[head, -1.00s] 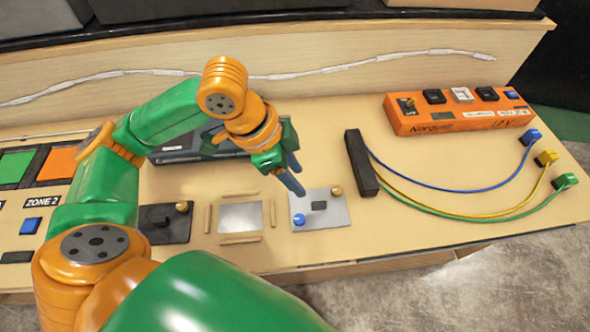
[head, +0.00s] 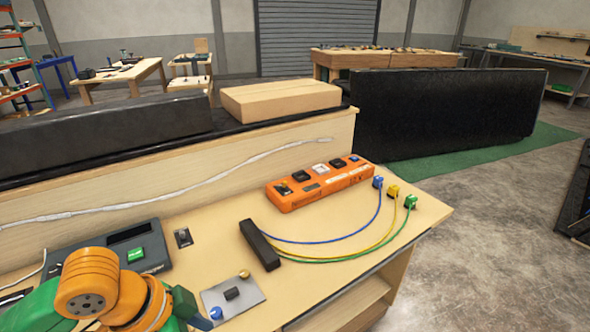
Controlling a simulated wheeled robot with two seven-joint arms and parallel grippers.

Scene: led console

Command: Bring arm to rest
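My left arm, green and orange, comes in at the lower left of the head view. My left gripper (head: 198,318) is at the bottom edge, partly cut off, beside the left edge of a grey plate (head: 246,293) with a blue knob, a dark switch and a brass-coloured knob. I see nothing held in it, but its fingers are too hidden to tell whether it is open. My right gripper is not in view.
A dark console with a green button (head: 135,255) stands behind the arm. An orange power strip (head: 318,185) and a black bar (head: 260,245) with blue, yellow and green cables lie to the right. A wooden back panel (head: 200,185) borders the bench.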

